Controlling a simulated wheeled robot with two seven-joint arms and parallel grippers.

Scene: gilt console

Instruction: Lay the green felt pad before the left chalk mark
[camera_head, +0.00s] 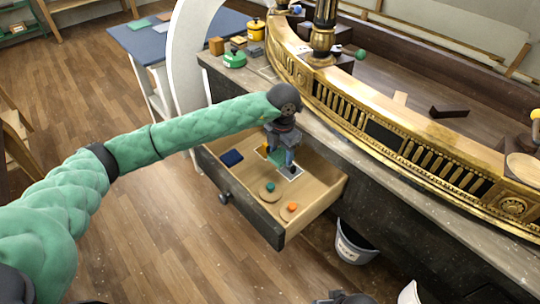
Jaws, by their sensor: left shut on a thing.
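An open wooden drawer (325,179) juts out below the gilt console (400,138). My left gripper (281,165) reaches down into it from above, its fingers shut on a small green piece that looks like the green felt pad (276,158). The fingers hide much of the pad, and I cannot tell whether it touches the drawer floor. A pale-edged patch (297,175) shows beside the fingertips. I cannot make out a chalk mark for certain. A dark part of my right gripper (345,298) shows at the bottom edge; its fingers are unclear.
A bucket (354,246) stands below.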

